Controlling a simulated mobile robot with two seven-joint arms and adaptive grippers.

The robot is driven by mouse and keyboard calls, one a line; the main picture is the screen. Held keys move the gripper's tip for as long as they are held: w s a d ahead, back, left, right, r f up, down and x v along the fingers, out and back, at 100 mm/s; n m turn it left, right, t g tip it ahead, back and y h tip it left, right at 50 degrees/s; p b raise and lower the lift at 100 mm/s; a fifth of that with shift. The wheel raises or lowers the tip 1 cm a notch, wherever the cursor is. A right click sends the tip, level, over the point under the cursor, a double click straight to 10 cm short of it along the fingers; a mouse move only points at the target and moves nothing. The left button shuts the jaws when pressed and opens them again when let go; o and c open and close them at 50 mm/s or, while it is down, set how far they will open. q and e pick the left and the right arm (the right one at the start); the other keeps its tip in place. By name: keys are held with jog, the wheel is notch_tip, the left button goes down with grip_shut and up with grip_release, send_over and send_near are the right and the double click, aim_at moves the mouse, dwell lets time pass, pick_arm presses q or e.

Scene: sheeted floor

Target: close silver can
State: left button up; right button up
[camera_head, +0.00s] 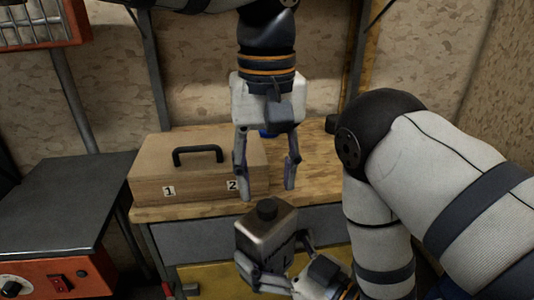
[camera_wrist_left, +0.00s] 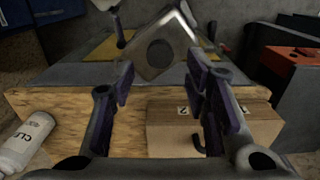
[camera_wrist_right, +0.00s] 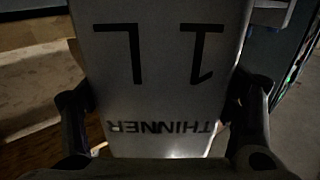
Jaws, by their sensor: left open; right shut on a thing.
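The silver can (camera_head: 262,236) is upright in front of the workbench, gripped by my right gripper (camera_head: 277,256). A dark round cap (camera_head: 267,208) shows on its top; I cannot tell how tightly it sits. In the right wrist view the can (camera_wrist_right: 160,85) fills the space between the fingers, its "1L THINNER" print upside down. My left gripper (camera_head: 266,185) is open and empty, pointing down just above the cap. In the left wrist view the can's top (camera_wrist_left: 183,62) and the dark cap (camera_wrist_left: 160,53) lie beyond the open fingers (camera_wrist_left: 158,80).
A wooden box (camera_head: 200,165) with a black handle and labels 1 and 2 stands on the workbench (camera_head: 320,160). A white bottle (camera_wrist_left: 25,145) lies or stands on the bench in the left wrist view. A red machine with a dark top (camera_head: 65,200) is at left.

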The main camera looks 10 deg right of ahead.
aim_at(267, 205)
pick_arm(q)
jog(key=shift+f, duration=2.3)
jog(key=shift+c, duration=0.2)
grip_shut()
jog(key=m, duration=0.7)
jog(key=shift+m, duration=0.3)
jog(key=m, duration=1)
jog(key=shift+o, duration=0.6)
grip_release()
